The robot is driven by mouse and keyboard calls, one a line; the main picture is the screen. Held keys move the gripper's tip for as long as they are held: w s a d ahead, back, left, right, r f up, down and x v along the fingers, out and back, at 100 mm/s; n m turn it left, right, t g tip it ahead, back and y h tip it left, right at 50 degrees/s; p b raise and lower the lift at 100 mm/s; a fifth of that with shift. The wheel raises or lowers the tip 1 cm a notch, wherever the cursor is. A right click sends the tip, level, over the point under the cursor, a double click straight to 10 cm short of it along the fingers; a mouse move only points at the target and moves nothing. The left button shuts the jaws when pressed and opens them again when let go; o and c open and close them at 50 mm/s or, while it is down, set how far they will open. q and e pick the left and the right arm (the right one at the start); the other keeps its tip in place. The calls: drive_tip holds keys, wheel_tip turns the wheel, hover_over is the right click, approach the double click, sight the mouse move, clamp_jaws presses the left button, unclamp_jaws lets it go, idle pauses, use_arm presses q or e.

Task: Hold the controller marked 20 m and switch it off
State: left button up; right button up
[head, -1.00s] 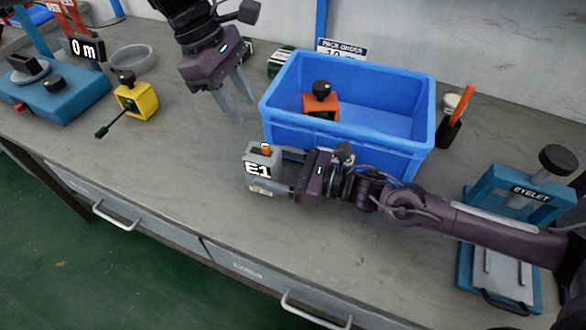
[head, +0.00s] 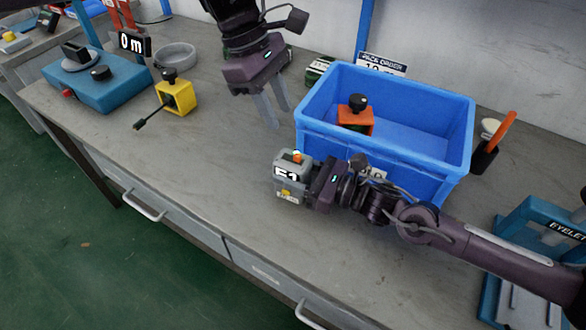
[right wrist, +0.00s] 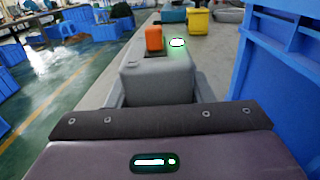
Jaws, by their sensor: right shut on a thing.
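A grey controller (head: 291,172) with an orange switch on top and a dark display reading E1 is at the front left of the blue bin. A small yellow mark shows low on its front; I see no 20 m marking. My right gripper (head: 303,185) is shut on the controller from the right. In the right wrist view the controller (right wrist: 158,80) is between my fingers, with the orange switch (right wrist: 154,38) and a lit green-white light on top. My left gripper (head: 273,106) is open and empty, above the bench behind the controller.
The blue bin (head: 400,165) holds an orange box with a black knob (head: 356,117). A yellow box with a knob (head: 177,95) and a blue device (head: 105,90) by a 0 m display are left. A blue eyelet press (head: 520,240) is right. The front bench is clear.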

use_arm(q)
drive_tip(key=shift+d+n, duration=0.1)
drive_tip(key=shift+n, duration=0.3)
drive_tip(key=c, duration=0.5)
drive_tip(key=shift+d+n, duration=0.15)
drive_tip(key=shift+n, duration=0.45)
clamp_jaws()
drive_tip(key=d+n, duration=0.1)
drive_tip(key=n, duration=1)
drive_tip(key=s+d+n, duration=0.1)
drive_tip(key=d+n, duration=0.1)
drive_tip(key=n, duration=0.9)
drive_tip(key=s+d+n, duration=0.1)
drive_tip(key=d+n, duration=0.1)
drive_tip(key=n, duration=1)
drive_tip(key=shift+s+d+r, duration=0.15)
drive_tip(key=shift+s+r, duration=0.1)
drive_tip(key=shift+r, duration=0.1)
